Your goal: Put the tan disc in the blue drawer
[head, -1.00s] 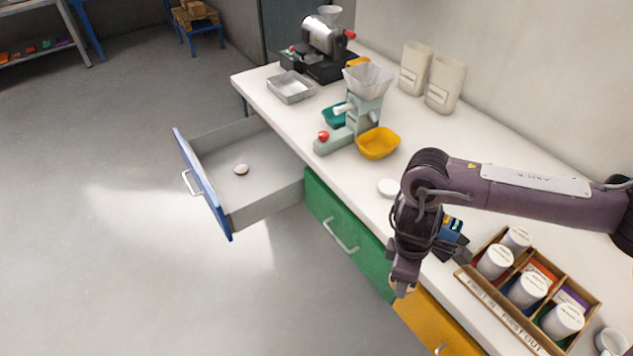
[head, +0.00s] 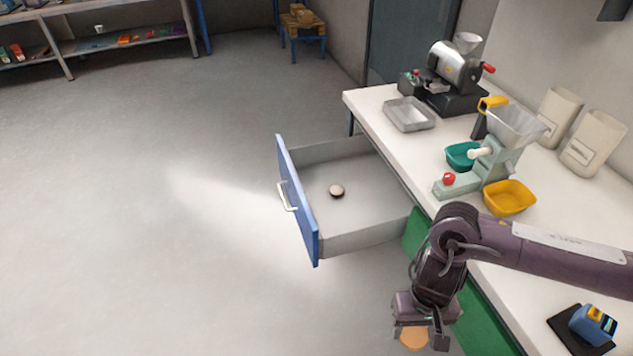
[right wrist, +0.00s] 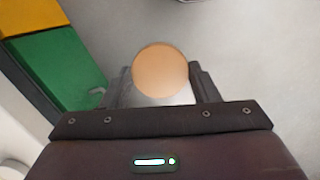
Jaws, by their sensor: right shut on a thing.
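The tan disc (head: 413,338) is held between the fingers of my right gripper (head: 420,322), low in the head view and in front of the green drawer. In the right wrist view the disc (right wrist: 160,71) sits between the two fingertips, over the floor. The blue drawer (head: 297,200) stands pulled out at the table's far end, with its grey inside showing. A small brownish round piece (head: 337,190) lies on its floor. My right gripper is below and to the right of the open drawer, apart from it. My left gripper is not in view.
The green drawer (head: 482,318) is shut under the table. On the white top stand a metal tray (head: 408,114), a teal bowl (head: 461,156), a yellow bowl (head: 509,198) and a pale green mill (head: 497,165). The floor left of the drawer is clear.

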